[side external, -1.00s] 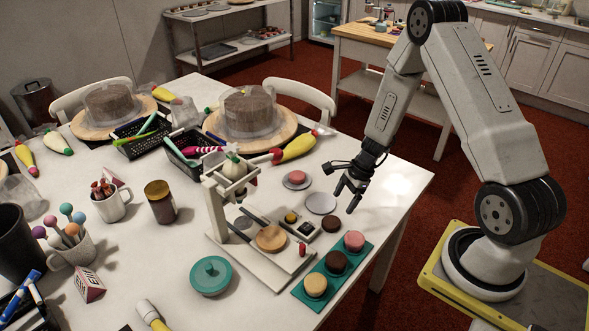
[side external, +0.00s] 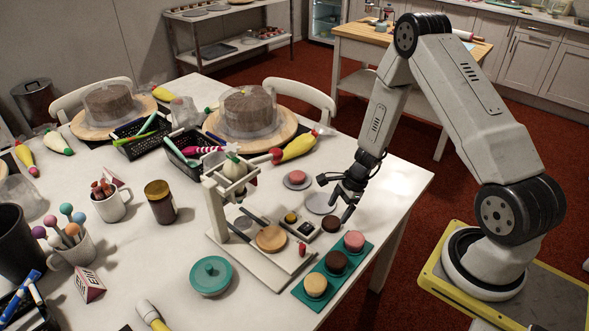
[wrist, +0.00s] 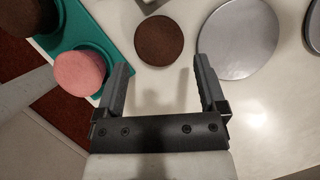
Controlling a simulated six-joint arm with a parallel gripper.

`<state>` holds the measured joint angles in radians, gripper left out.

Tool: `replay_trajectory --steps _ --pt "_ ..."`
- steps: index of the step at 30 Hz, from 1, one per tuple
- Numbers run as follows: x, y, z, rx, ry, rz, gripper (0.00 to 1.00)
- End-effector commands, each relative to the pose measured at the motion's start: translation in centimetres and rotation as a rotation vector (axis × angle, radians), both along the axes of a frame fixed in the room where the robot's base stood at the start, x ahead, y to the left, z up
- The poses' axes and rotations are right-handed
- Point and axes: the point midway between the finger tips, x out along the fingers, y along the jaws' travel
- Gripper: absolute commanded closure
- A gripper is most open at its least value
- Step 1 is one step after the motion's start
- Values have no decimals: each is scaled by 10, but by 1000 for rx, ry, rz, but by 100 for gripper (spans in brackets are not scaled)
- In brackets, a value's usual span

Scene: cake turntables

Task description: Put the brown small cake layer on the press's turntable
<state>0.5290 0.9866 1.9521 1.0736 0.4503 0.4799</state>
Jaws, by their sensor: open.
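A small brown cake layer (side external: 331,223) lies flat on the white table beside the press, near the teal tray. In the wrist view the brown layer (wrist: 159,40) is just beyond my fingertips, near the middle of the gap. My gripper (side external: 342,207) is open and empty above the table, close to the brown layer; its two fingers also show in the wrist view (wrist: 161,78). The white press (side external: 214,207) stands left of the layer, with a round wooden turntable (side external: 270,238) on its base. The turntable's top looks bare.
The teal tray (side external: 343,285) holds a pink, a dark brown and a yellowish layer. A grey disc (wrist: 240,40) lies right of the brown layer in the wrist view. A pink layer on a plate (side external: 297,180) sits behind.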

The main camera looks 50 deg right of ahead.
Motion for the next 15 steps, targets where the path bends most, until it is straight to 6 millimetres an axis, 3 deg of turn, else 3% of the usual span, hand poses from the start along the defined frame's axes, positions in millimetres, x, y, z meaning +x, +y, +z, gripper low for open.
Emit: replay_trajectory --steps 9,15 --pt "5 13 -29 1 2 1 10" --pt "7 16 -38 0 1 0 10"
